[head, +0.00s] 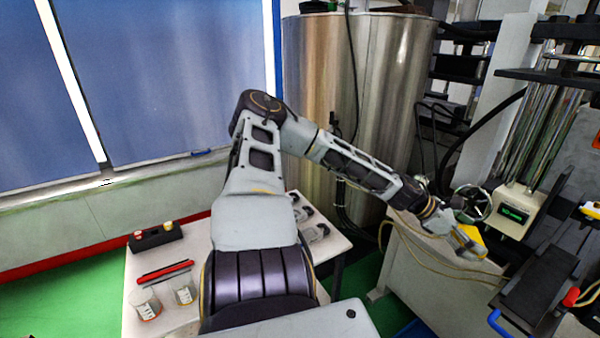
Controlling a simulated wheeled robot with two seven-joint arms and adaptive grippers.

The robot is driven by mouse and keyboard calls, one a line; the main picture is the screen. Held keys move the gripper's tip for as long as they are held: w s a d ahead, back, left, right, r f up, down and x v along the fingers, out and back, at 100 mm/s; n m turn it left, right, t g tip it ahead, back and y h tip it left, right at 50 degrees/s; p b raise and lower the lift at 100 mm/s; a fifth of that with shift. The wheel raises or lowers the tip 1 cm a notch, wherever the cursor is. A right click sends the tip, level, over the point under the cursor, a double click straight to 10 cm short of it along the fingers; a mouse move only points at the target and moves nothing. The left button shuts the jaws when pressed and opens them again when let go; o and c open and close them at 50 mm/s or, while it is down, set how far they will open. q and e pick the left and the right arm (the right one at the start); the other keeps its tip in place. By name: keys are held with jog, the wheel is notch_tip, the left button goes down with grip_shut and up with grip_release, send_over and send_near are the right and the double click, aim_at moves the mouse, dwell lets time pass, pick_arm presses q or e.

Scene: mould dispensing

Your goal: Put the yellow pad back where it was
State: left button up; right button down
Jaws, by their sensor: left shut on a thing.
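The yellow pad (472,234) is at the right of the head view, in the jaws of my left gripper (468,247). My left gripper is shut on it, at the end of my outstretched arm, above the pale cabinet top beside the machine. The fingers hide part of the pad. I cannot tell whether the pad touches the surface below it. My right gripper is not in view.
A machine with a green display (514,214) and a handwheel (472,204) stands close to the gripper. A black plate with a blue handle (497,321) lies at right. A steel tank (350,75) stands behind. Beakers (145,303) and red pens (165,271) are on the white table.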

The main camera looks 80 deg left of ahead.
aim_at(453, 231)
pick_arm(q)
jog(key=shift+w+a+n+y, duration=0.15)
jog(key=shift+a+n+y, duration=0.2)
jog(key=shift+a, duration=0.25)
jog(key=shift+a+f+n+t+y, duration=0.3)
jog(key=shift+a+n+t+y, duration=0.25)
jog(key=shift+a+n, duration=0.15)
jog(key=shift+s+a+f+n+y, duration=0.2)
jog(key=shift+a+f+n+y, duration=0.25)
jog(key=shift+f+n+y, duration=0.15)
jog(key=shift+s+a+f+n+t+y, duration=0.1)
jog(key=shift+s+f+n+t+y, duration=0.1)
jog(key=shift+f, duration=0.1)
jog(key=shift+s+a+f+n+t+y, duration=0.1)
jog(key=shift+f+n+y, duration=0.1)
jog(key=shift+f, duration=0.1)
jog(key=s+d+f+n+y, duration=0.2)
jog(key=s+d+f, duration=0.25)
jog(key=f, duration=0.45)
jog(key=s+d+f, duration=0.1)
jog(key=d+f, duration=0.2)
jog(key=d, duration=0.5)
jog(key=s+d+f, duration=0.2)
jog(key=d+f, duration=0.1)
jog(key=d, duration=0.6)
jog(key=shift+s+d+y, duration=0.15)
jog(key=shift+d+y, duration=0.05)
jog(key=shift+y, duration=0.1)
